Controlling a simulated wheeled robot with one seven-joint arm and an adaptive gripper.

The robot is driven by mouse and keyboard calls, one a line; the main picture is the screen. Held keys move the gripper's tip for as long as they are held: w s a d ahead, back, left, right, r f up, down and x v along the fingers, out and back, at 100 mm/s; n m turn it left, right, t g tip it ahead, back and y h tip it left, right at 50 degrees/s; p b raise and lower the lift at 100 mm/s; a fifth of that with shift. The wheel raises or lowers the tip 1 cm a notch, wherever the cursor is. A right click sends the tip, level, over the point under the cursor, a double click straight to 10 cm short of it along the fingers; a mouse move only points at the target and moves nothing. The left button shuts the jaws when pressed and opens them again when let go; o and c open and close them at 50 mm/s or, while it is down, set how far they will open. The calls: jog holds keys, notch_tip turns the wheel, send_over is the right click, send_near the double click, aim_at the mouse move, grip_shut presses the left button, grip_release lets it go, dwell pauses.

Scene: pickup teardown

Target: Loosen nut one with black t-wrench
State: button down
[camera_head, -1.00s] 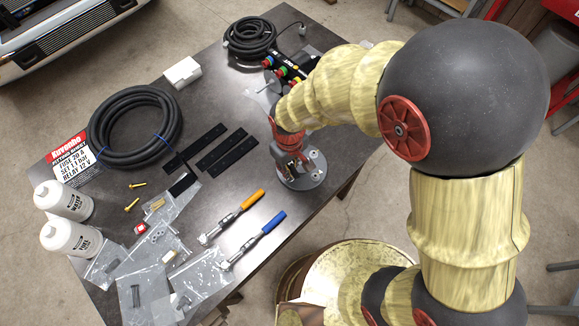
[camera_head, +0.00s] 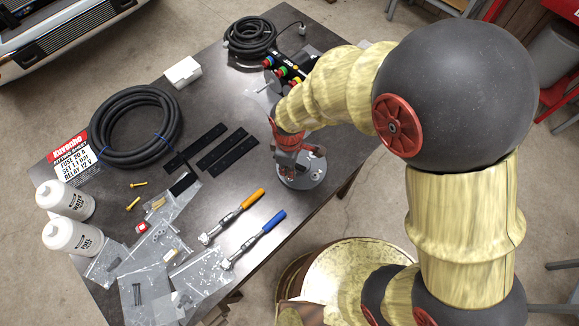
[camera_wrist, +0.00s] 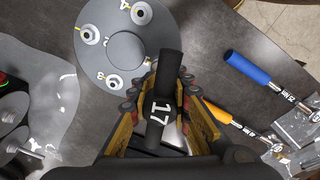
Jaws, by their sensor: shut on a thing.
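The black t-wrench (camera_wrist: 166,88), marked 17, is between the fingers of my gripper (camera_wrist: 159,94) in the wrist view. My gripper is shut on it. The wrench's far end reaches over the edge of a round grey plate (camera_wrist: 133,50). Nut one cannot be made out; the wrench and fingers cover part of the plate. In the head view my gripper (camera_head: 284,160) is over the left part of the plate (camera_head: 300,181), and the wrench is mostly hidden.
A blue-handled wrench (camera_head: 266,228) and an orange-handled wrench (camera_head: 244,205) lie in front of the plate. Black strips (camera_head: 228,150) lie to its left, and a coiled hose (camera_head: 135,125) beyond. Discs and coloured parts (camera_head: 287,72) stand behind. The table's right edge is close to the plate.

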jog(key=shift+s+d+f, duration=0.15)
jog(key=shift+s+f, duration=0.1)
jog(key=shift+f, duration=0.05)
jog(key=n, duration=0.3)
jog(key=shift+m, duration=0.3)
jog(key=shift+w+r+p, duration=0.15)
jog(key=shift+r+p, duration=0.5)
jog(key=shift+p, duration=0.1)
jog(key=shift+r+p, duration=0.3)
jog(key=shift+r, duration=0.3)
jog(key=shift+w+r, duration=0.1)
jog(key=shift+r, duration=0.05)
